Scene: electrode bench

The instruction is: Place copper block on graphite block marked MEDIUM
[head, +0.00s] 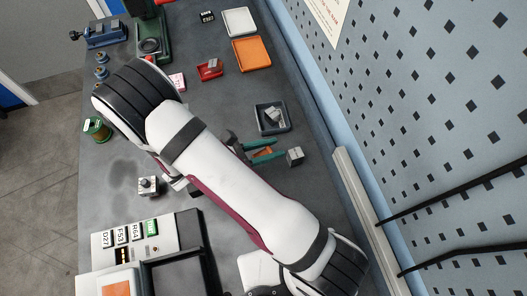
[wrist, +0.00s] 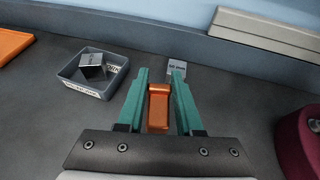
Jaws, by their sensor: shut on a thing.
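My gripper (wrist: 160,78) has teal fingers and is shut on a copper block (wrist: 158,108). The copper block shows as a small orange patch between the fingers in the head view (head: 263,150). A small grey block (wrist: 176,67) with a label on its top stands just beyond the right fingertip, which partly covers it. It also stands to the right of my gripper in the head view (head: 295,155). I cannot read its label surely.
The grey tray (head: 288,128) stands above my gripper in the head view. Orange (head: 252,54) and white (head: 239,22) trays lie further up. A pegboard wall (head: 430,110) borders the bench on the right. The bench around the grey block is clear.

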